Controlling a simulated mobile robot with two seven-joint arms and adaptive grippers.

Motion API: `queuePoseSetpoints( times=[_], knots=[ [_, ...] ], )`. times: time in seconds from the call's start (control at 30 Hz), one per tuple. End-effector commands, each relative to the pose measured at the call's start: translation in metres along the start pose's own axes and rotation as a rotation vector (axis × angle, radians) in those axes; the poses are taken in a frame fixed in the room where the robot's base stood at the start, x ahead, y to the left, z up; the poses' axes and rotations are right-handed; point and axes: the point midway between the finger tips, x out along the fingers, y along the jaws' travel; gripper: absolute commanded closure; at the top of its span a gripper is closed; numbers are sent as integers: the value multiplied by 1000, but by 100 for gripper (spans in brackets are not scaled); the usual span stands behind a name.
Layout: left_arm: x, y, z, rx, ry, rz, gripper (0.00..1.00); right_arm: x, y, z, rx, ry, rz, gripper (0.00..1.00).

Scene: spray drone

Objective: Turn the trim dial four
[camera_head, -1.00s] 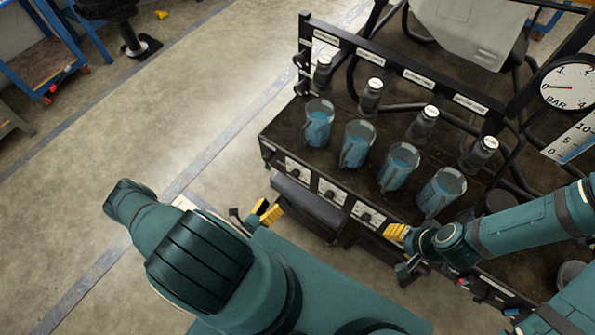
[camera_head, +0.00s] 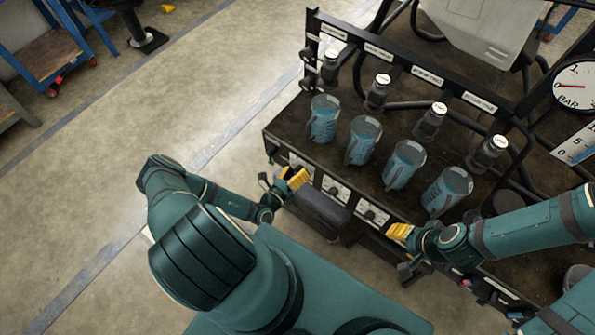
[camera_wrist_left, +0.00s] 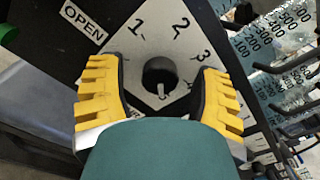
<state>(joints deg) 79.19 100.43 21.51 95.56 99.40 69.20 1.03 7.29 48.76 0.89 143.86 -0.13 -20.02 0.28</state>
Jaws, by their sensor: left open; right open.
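Square white dial plates with dark knobs line the rig's front panel. In the head view two show clearly, a middle dial (camera_head: 336,190) and one to its right (camera_head: 372,214). My left gripper (camera_head: 294,181) is at the panel's left end, over another dial. In the left wrist view its open yellow fingers stand either side of a dark round knob (camera_wrist_left: 160,75) with a pale pointer toward the bottom of the picture. The plate (camera_wrist_left: 152,40) shows 1, 2 and 3; touching cannot be told. My right gripper (camera_head: 399,232) is open at the panel's right part. Which dial is four is unclear.
Several jugs of blue liquid (camera_head: 323,119) stand on the rig's deck above the dials, with capped bottles (camera_head: 377,92) behind them. A BAR gauge (camera_head: 578,86) is at the right. An OPEN label (camera_wrist_left: 82,22) sits beside the knob.

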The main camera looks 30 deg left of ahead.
Motion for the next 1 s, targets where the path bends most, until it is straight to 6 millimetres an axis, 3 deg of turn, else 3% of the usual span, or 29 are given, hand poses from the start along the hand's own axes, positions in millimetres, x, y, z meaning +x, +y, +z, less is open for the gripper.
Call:
queuePoseSetpoints(
  times=[0.33,0.37,0.53,1.0],
  knots=[
    [4,0,0,-1,1,0,35,0,0,0,0,1,0,53],
    [4,0,0,-1,1,0,40,0,0,0,0,1,0,53],
    [4,0,0,0,1,0,100,0,0,0,0,1,0,53],
    [4,0,0,-42,-1,0,100,3,1,0,0,1,0,53]
  ],
)
